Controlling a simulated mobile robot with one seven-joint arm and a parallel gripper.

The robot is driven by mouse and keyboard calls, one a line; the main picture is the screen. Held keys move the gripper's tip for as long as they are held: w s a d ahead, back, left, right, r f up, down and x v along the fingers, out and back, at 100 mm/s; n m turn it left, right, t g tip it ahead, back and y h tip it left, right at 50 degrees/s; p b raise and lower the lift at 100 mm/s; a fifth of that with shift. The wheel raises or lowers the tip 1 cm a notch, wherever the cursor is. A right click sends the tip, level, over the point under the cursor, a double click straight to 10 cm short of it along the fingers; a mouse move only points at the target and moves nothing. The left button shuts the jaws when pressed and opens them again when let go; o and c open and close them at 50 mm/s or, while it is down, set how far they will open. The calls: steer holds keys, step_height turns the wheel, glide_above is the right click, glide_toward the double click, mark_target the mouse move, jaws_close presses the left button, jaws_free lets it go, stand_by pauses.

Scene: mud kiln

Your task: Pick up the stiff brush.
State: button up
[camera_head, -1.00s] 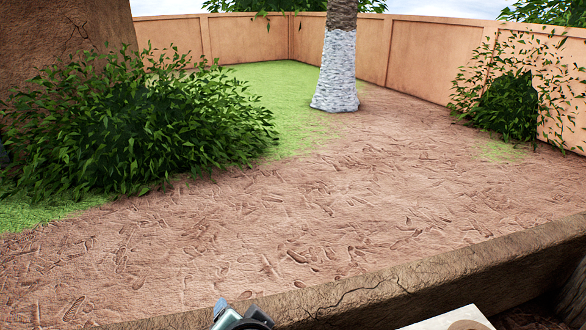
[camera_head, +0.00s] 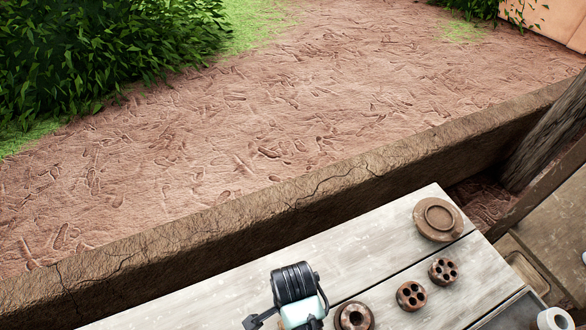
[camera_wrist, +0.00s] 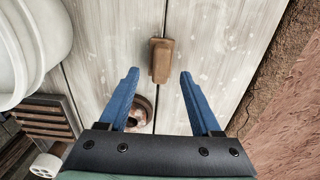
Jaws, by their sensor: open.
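A small brown block-like thing (camera_wrist: 161,60), which looks like the stiff brush, lies on the pale plank table (camera_wrist: 215,50) in the wrist view. Its bristles cannot be made out. My gripper (camera_wrist: 159,73) is open and empty, with its two blue fingers apart. The brown thing shows between and just past the fingertips. I cannot tell how high the fingers are above it. In the head view I do not see it; part of my arm covers the front of the table there.
A brown ring (camera_head: 354,317), two holed discs (camera_head: 411,295) (camera_head: 443,270) and a round brown dish (camera_head: 438,219) sit on the table. White round containers (camera_wrist: 30,50) and a slatted wooden thing (camera_wrist: 45,117) are at left in the wrist view. A low mud wall (camera_head: 240,228) runs behind.

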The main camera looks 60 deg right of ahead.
steer(key=shift+f, duration=2.45)
jaws_close()
